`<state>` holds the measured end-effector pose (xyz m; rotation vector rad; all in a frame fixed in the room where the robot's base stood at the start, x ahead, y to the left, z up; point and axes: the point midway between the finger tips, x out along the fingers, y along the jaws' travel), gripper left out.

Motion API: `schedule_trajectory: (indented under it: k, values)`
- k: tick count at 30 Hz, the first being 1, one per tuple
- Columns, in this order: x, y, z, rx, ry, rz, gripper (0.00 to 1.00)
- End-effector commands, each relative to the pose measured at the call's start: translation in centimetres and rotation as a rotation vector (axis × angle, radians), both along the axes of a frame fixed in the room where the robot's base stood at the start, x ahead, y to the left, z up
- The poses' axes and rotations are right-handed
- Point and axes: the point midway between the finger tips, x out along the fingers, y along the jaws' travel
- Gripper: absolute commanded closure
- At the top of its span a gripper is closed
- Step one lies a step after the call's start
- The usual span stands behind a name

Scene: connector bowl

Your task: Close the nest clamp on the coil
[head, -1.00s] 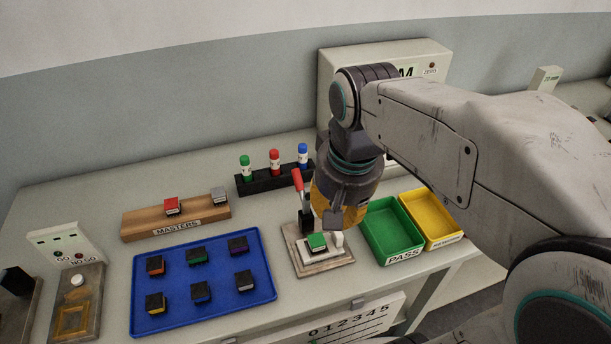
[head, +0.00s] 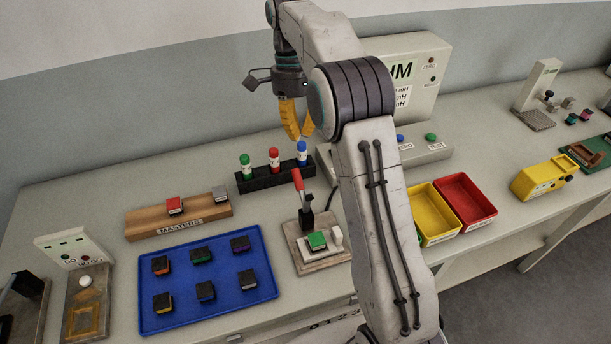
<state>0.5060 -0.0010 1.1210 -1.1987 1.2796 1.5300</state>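The nest clamp has a red handle (head: 297,180) standing up, tilted slightly left, on a black bracket (head: 306,217). It is mounted on a beige base plate (head: 322,265). The coil (head: 317,240), with a green top, sits in the white nest (head: 335,236) on that plate, in front of the bracket. My gripper (head: 302,138) has orange fingers pointing down. In the picture it is above the clamp handle, near the marker rack and apart from the clamp. I see nothing held.
A black rack (head: 262,181) with green, red and blue markers stands behind the clamp. A blue tray (head: 222,308) with several coils and a masters block (head: 150,224) lie left. Yellow (head: 424,200) and red (head: 465,199) bins stand right. My arm covers the bench right of the clamp.

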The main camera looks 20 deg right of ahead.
Motion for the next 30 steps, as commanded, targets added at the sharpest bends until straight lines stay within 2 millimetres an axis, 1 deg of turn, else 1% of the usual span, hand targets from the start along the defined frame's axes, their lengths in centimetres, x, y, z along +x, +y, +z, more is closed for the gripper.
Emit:
schedule_trajectory:
  k: [3, 9, 16, 30]
  values:
    - [0.9, 0.0, -0.7, -0.018, 0.029, -0.070, 1.00]
    - [1.6, 0.0, -1.4, -0.039, 0.056, -0.142, 1.00]
    - [1.9, 0.0, -1.7, -0.048, 0.067, -0.171, 1.00]
    - [1.8, 0.0, -2.0, -0.048, 0.068, -0.171, 1.00]
